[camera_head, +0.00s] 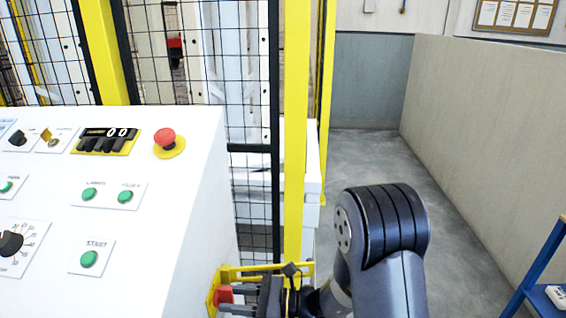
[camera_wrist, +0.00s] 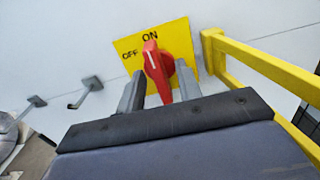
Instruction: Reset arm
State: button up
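My gripper (camera_head: 238,298) is at the right side of the white control cabinet, low in the head view. In the wrist view its two fingers (camera_wrist: 160,80) stand on either side of a red rotary switch (camera_wrist: 156,66). Gaps show between the fingers and the switch, so the gripper looks open. The switch sits on a yellow plate (camera_wrist: 181,38) marked ON and OFF, and its white mark points toward ON. The switch also shows in the head view (camera_head: 223,295), just past the fingertips. My arm is bent at the lower middle of the head view.
A yellow guard bar (camera_wrist: 262,66) runs close beside the switch. The white cabinet (camera_head: 165,225) carries green buttons and a red emergency button (camera_head: 166,139). A yellow post (camera_head: 295,130) and mesh fence stand behind. Grey floor (camera_head: 375,160) is open at right, near a blue rack (camera_head: 540,270).

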dwell(0.4)
jog(key=d, duration=1.1)
jog(key=a, duration=1.1)
jog(key=shift+a+f+b, duration=0.15)
jog(key=shift+b, duration=0.15)
jog(key=n+b, duration=0.4)
jog(key=n, duration=0.2)
jog(key=shift+n+b, duration=1)
jog(key=shift+n, duration=1.1)
